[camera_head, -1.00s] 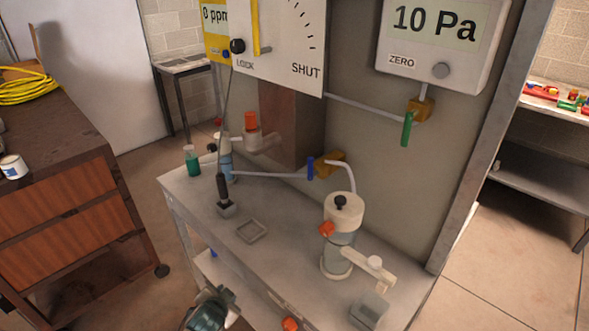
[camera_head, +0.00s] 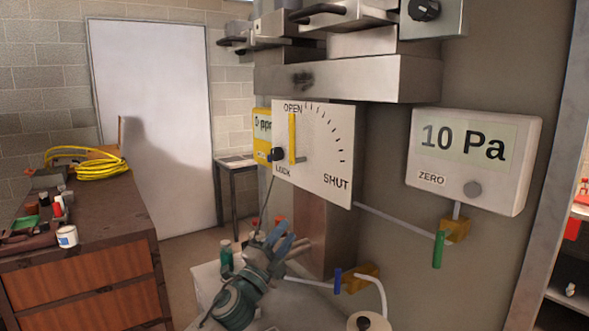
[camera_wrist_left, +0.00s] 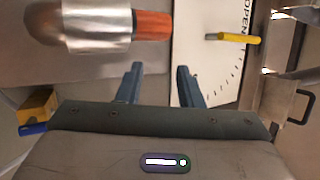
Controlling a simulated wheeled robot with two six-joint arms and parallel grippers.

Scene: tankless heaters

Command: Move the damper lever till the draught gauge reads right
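The damper lever is yellow (camera_head: 292,138) and stands upright at the OPEN end of a white scale plate (camera_head: 335,140) marked OPEN and SHUT. It also shows in the left wrist view (camera_wrist_left: 240,39). A black lock knob (camera_head: 278,154) sits by the plate's lower left. The draught gauge (camera_head: 475,155) reads 10 Pa and has a ZERO button. My left gripper (camera_head: 285,242) is below the plate, apart from the lever. In the left wrist view its two fingers (camera_wrist_left: 160,88) are spread with nothing between them. My right gripper is not in view.
A yellow ppm meter (camera_head: 262,135) hangs behind the plate's left edge. A green-handled valve (camera_head: 438,250) and a blue-handled valve (camera_head: 338,281) sit on pipes below. A metal duct (camera_head: 340,78) runs above. A cabinet with a yellow hose (camera_head: 98,165) stands at left.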

